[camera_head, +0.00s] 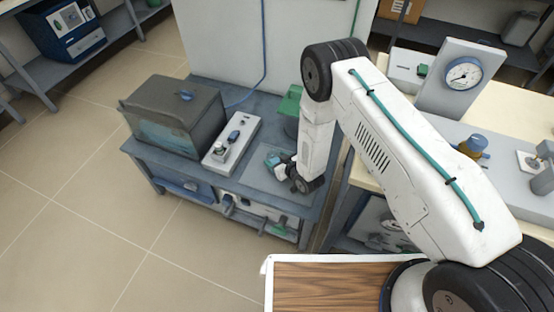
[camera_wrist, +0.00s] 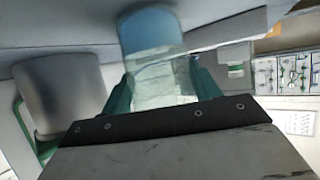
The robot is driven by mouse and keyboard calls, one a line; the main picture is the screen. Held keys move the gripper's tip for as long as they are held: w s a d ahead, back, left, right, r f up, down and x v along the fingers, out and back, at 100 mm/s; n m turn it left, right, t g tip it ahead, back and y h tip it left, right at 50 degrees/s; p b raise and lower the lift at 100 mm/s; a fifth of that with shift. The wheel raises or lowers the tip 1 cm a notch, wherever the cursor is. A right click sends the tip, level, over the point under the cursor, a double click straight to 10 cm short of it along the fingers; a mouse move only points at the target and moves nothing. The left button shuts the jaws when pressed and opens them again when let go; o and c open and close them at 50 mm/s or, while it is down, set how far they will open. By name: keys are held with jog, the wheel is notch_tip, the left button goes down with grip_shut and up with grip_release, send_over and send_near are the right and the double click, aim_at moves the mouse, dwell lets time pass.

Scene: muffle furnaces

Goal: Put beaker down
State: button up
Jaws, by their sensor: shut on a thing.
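A clear beaker (camera_wrist: 160,62), bluish toward its far end, is between the two green fingers of my gripper (camera_wrist: 163,88) in the wrist view. The gripper is shut on it. In the head view my gripper (camera_head: 274,160) is low over the right part of the blue-grey bench (camera_head: 258,178). The beaker is too small to make out there. I cannot tell whether its base touches the bench top.
A dark box-shaped furnace (camera_head: 175,115) and a white device with knobs (camera_head: 231,143) stand left of my gripper. A green object (camera_head: 291,102) is behind my arm. In the wrist view a grey rounded container (camera_wrist: 62,92) is close on the left.

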jog(key=o, duration=1.2)
jog(key=shift+s+d+r, duration=0.1)
jog(key=shift+s+r, duration=0.05)
jog(key=shift+r, duration=0.05)
jog(key=v, duration=0.7)
jog(key=shift+r, duration=0.1)
